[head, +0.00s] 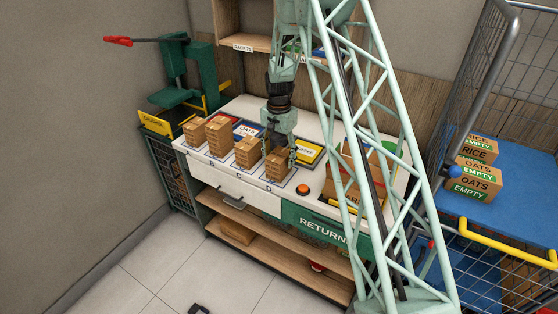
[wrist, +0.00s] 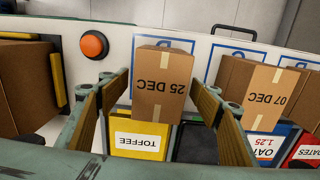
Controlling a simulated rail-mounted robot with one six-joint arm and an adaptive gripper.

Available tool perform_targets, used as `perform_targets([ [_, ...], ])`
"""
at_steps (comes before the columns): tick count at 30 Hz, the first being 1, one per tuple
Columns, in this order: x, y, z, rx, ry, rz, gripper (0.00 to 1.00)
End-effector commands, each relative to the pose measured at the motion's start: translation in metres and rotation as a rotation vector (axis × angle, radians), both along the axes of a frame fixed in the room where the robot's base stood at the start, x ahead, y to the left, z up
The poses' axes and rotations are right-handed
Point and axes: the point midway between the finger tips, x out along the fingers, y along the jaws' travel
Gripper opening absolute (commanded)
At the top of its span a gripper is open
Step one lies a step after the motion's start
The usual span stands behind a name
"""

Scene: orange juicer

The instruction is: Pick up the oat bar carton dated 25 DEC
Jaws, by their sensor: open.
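The brown carton dated 25 DEC (wrist: 162,92) stands upright between my gripper's fingers in the wrist view, its date upside down. In the head view it is the rightmost carton of the front row (head: 279,165), at the spot marked D. My gripper (wrist: 161,84) is open, with one finger on each side of the carton. Gaps show between fingers and carton, so it is not clamped. In the head view my gripper (head: 279,150) is low over that carton. A carton dated 07 DEC (wrist: 265,97) stands to the right in the wrist view, outside the fingers.
Other cartons (head: 219,136) stand to the left on the white counter (head: 228,171). A yellow TOFFEE card (wrist: 140,141) lies behind the carton. An orange button (wrist: 94,45) and a large brown box (wrist: 25,85) are on the other side. A wire cart (head: 500,215) stands at right.

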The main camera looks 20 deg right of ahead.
Motion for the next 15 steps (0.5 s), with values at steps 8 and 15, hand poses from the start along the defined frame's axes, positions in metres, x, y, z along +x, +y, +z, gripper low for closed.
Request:
perform_targets([
  [8,0.0000,0.0000,0.0001,0.000,0.000,0.000,0.42],
  [15,0.0001,0.0000,0.0003,0.000,0.000,0.000,0.29],
])
